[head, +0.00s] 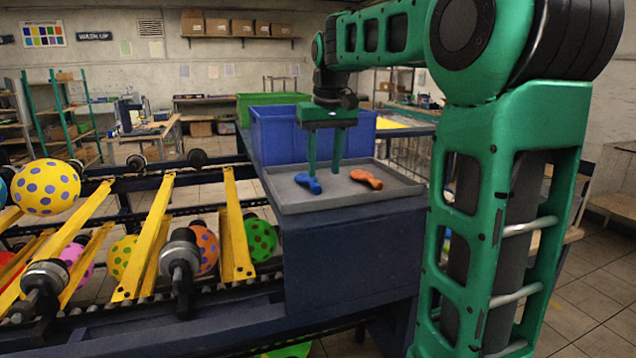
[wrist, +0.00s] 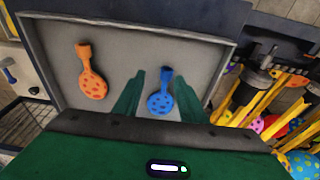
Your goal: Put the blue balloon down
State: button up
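The blue balloon (head: 308,184) is deflated, with darker dots, and lies on the grey tray (head: 296,207). In the wrist view the blue balloon (wrist: 159,103) shows between my two green fingers, with a gap on each side. My gripper (head: 324,170) points down over the tray with its fingers apart; it also shows open in the wrist view (wrist: 160,76). In the head view the left fingertip is just above the blue balloon. I cannot tell the exact height of the fingertips over the tray.
An orange dotted deflated balloon (head: 366,179) lies on the tray to the right of the blue one. A blue bin (head: 280,135) and a green bin (head: 262,101) stand behind the tray. At left, a machine with yellow bars (head: 158,235) holds several inflated dotted balloons.

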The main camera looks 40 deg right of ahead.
notch_tip(320, 180, up, 7)
jog(key=s, duration=0.1)
jog(key=shift+a+f, duration=0.15)
jog(key=shift+f, duration=0.05)
jog(key=shift+s, duration=0.1)
dwell(0.4)
